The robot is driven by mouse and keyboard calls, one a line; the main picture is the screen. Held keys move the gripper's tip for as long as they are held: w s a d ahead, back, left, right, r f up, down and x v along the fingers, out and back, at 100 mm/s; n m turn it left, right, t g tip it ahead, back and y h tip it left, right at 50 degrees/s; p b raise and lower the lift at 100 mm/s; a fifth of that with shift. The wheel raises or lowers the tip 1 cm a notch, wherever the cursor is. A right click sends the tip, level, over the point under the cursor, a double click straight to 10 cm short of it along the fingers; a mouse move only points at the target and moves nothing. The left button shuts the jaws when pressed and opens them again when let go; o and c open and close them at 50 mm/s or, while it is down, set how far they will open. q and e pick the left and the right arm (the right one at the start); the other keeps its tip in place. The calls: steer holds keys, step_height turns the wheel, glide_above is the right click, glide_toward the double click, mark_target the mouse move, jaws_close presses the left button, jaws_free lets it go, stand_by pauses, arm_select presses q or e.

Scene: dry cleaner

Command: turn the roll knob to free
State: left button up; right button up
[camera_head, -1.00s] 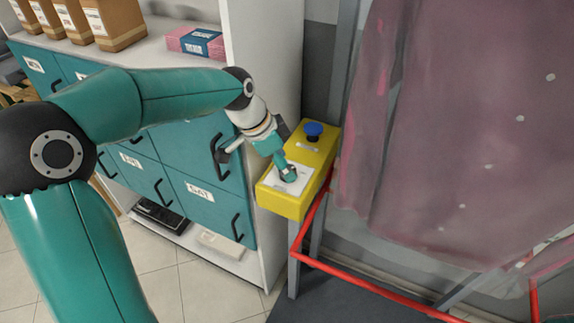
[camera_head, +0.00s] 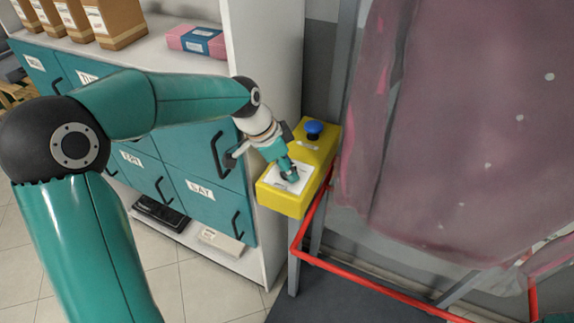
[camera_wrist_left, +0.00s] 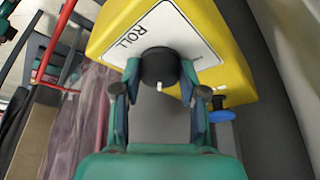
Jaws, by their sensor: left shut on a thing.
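The roll knob (camera_wrist_left: 157,66) is a black round knob with a short white mark. It sits on a white plate lettered ROLL (camera_wrist_left: 180,30), on top of a yellow control box (camera_head: 283,201). In the wrist view, the white mark faces down toward my palm. My left gripper (camera_head: 290,174) reaches down onto the plate, and its fingers are shut on the knob, one on each side. In the head view, the fingers hide most of the knob. The position words around the knob are too small to read. My right gripper is not in view.
A blue push button (camera_head: 314,130) stands on the box behind the plate. A red rail (camera_head: 365,287) runs beside the box, with a sheer mauve garment (camera_head: 450,130) hanging at the right. Teal drawers (camera_head: 208,200) with black handles are close on the left.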

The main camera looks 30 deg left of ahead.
arm_select(q)
steer(key=shift+n, duration=0.3)
steer(key=n+y+b, duration=0.1)
steer(key=n+b, duration=0.1)
steer(key=n+t+b, duration=0.1)
steer(key=n+b, duration=0.1)
steer(key=shift+d+f+n+y, duration=0.1)
steer(key=shift+d+n+y, duration=0.05)
steer(key=shift+n+y, duration=0.25)
steer(key=n+y+b, duration=0.2)
steer(key=n+b, duration=0.2)
steer(key=n, duration=0.1)
steer(key=shift+d+n, duration=0.1)
steer(key=shift+n, duration=0.2)
steer(key=n+y+b, duration=0.1)
steer(key=n+b, duration=0.1)
steer(key=n, duration=0.1)
steer(key=shift+d+n+g+y+b, duration=0.1)
steer(key=shift+n+g+y+b, duration=0.55)
steer(key=shift+n, duration=1.25)
steer(key=o, duration=1.1)
steer(key=shift+o, duration=0.2)
steer(key=v, duration=1.2)
